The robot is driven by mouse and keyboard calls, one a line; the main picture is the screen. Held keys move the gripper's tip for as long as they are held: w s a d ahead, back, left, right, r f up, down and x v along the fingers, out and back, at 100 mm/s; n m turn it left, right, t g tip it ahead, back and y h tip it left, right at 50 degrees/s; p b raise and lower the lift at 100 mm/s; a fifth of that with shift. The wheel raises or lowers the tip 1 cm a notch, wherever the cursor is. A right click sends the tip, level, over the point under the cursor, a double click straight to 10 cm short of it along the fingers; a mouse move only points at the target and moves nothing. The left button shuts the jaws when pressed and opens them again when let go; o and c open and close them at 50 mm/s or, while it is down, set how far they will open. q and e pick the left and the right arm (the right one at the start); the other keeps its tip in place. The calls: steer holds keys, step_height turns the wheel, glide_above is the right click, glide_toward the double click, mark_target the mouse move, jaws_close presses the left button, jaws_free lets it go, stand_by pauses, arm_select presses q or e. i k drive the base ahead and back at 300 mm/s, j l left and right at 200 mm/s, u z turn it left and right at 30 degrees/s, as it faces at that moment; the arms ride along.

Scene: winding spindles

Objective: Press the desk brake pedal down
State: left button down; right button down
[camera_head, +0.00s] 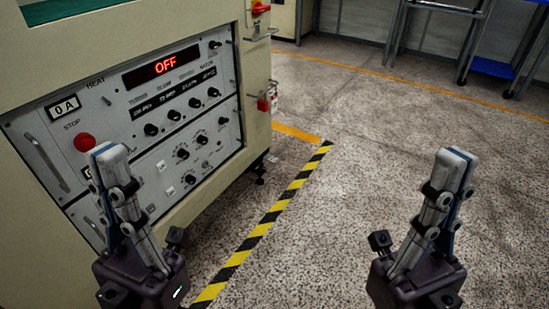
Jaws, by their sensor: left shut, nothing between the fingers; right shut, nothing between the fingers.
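No brake pedal can be made out in the head view. A beige machine cabinet (215,190) stands at the left with a grey control panel (150,185). Its red display (165,65) reads OFF. The panel carries several black knobs and a red stop button (85,142). My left gripper (108,155) is shut and empty, pointing up in front of the panel and hiding part of its lower left. My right gripper (455,160) is shut and empty, held up over open floor at the right.
Yellow and black floor tape (265,225) runs along the cabinet's right side. A red switch (261,8) and a red lock-like part (265,103) stick out from the cabinet edge. A blue-shelved rack (492,67) stands at the back right. The speckled floor (340,200) between is clear.

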mark_target(269, 158)
steer(key=i+l+u, duration=0.4)
steer(key=i+l, duration=0.15)
steer(key=i, duration=0.3)
steer(key=i+l+u, duration=0.35)
steer(key=i+l, duration=0.45)
